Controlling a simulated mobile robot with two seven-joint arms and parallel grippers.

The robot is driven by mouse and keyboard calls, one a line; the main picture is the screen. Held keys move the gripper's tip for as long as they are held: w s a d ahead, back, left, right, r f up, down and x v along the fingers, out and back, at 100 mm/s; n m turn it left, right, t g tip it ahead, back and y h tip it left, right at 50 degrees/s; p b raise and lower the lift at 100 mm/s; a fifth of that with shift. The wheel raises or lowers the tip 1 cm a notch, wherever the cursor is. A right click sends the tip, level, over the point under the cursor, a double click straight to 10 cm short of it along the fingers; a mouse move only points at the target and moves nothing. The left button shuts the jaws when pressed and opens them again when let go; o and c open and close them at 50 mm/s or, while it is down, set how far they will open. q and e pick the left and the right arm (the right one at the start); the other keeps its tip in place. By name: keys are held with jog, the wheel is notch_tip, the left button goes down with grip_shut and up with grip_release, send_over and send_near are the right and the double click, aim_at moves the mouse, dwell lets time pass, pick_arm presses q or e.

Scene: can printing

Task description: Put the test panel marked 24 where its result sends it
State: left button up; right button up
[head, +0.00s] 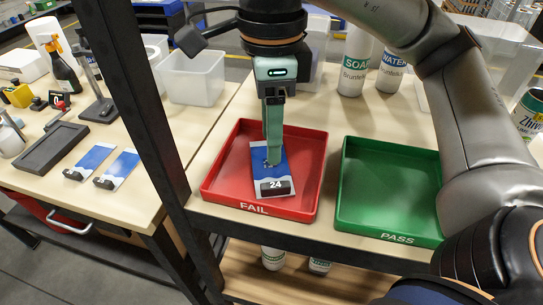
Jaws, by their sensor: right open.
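The test panel marked 24 (272,184), blue and white with a dark number label, lies in the red tray marked FAIL (222,184). A patch of pale marks shows on its blue part near the fingertips. My right gripper (271,160) points down over the panel, its fingertips at or just above its surface. It is open; the fingers overlap in this view, so the gap between them is hidden. The green tray marked PASS (385,190) stands to the right and is empty. My left gripper does not show.
A clear bin (192,78) is at the back left. Two more blue and white panels (117,169) lie on the left table. A dark upright post (135,100) stands between the tables.

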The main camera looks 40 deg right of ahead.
notch_tip(320, 180, up, 2)
jog(key=shift+r, duration=0.15)
jog(key=shift+s, duration=0.1)
dwell(0.5)
